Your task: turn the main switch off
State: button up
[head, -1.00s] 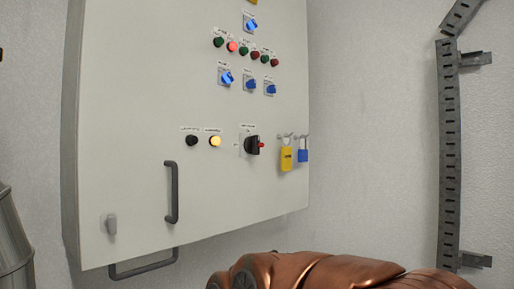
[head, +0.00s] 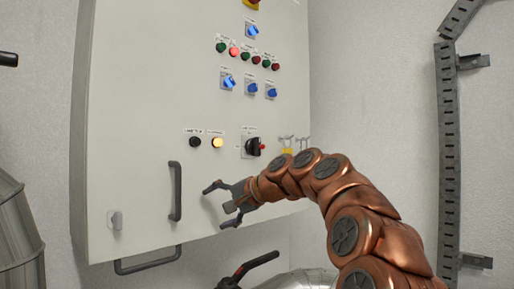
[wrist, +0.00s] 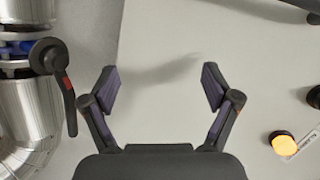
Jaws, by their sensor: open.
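The main switch (head: 252,147) is a black rotary knob with a red part on its right side, on a pale plate low on the grey cabinet door. Its label is too small to read. My gripper (head: 215,208) is in front of the door, below and left of the switch in the head view, apart from it. The gripper is open and empty, its fingers pointing left. In the wrist view the open fingers (wrist: 160,88) face bare door surface, and the switch does not show there.
A lit yellow lamp (head: 217,143) and a black button (head: 195,142) are left of the switch. A yellow padlock (head: 287,150) hangs at right, mostly hidden by my arm. A door handle (head: 175,192) stands out at left. A black lever (wrist: 66,84) and metal pipe (wrist: 22,120) are nearby.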

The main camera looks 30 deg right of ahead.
jog(key=w+d+r+m+t, duration=0.1)
jog(key=d+r+m+t, duration=0.2)
jog(key=d+r, duration=0.55)
jog(key=m+t+h+p, duration=0.2)
jog(key=t, duration=0.1)
send_near(264, 147)
jog(key=x, duration=0.5)
jog(key=shift+r, duration=0.1)
jog(key=shift+p+x, duration=0.95)
jog(key=shift+x, duration=2.35)
jog(key=shift+w+a, duration=0.25)
jog(key=shift+w, duration=0.3)
jog(key=shift+c, duration=0.3)
